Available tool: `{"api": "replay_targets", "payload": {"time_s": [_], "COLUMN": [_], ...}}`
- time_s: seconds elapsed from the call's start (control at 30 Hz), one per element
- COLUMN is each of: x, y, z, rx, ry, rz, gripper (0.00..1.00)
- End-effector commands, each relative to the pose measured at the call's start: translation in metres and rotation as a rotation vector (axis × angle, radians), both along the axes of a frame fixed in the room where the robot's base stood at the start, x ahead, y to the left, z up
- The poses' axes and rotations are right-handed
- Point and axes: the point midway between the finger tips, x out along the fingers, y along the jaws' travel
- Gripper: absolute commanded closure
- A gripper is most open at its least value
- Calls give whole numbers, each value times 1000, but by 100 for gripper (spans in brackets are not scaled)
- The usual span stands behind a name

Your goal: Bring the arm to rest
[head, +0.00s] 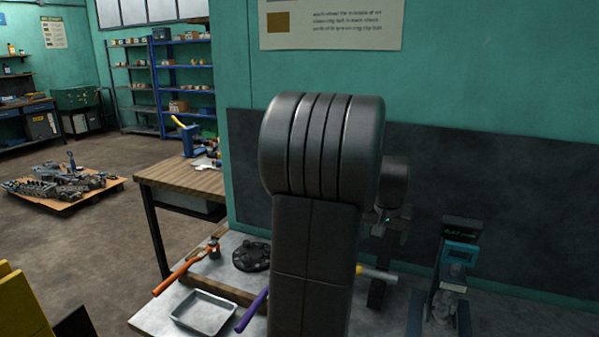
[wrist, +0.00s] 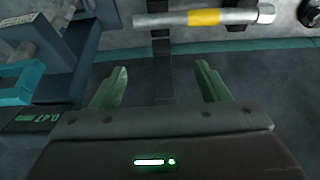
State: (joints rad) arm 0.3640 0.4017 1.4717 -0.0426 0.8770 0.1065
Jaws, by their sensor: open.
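My gripper (wrist: 160,82) shows in the wrist view with its two green fingers well apart and nothing between them. Beyond the fingertips is a dark upright strip, and above it a metal bar with a yellow band (wrist: 204,17) lies across the view. In the head view my dark arm stands upright in the middle and hides much of the bench behind it. Only a small part of the wrist shows there to the right of the arm, and the fingers cannot be made out.
A blue-grey device with a display (head: 460,253) stands right of my arm; it also shows in the wrist view (wrist: 22,85). A metal tray (head: 204,312), an orange-handled tool (head: 180,274) and a black round part (head: 251,257) lie on the bench at left. A wall rises close behind.

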Motion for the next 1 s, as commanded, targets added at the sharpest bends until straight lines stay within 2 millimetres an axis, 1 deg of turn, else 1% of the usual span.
{"api": "replay_targets", "payload": {"time_s": [0.17,0.27,0.7,0.9,0.97,1.0], "x": [3,8,36,46,48,50], "y": [-2,-4,-18,-22,-23,-25], "z": [-10,-25,-99,-123,-128,-127], "rx": [1,1,1,0,0,0], "ry": [3,5,4,3,1,0], "rz": [0,0,0,0,0,0], "gripper": [31,31,31,31,31,31]}}
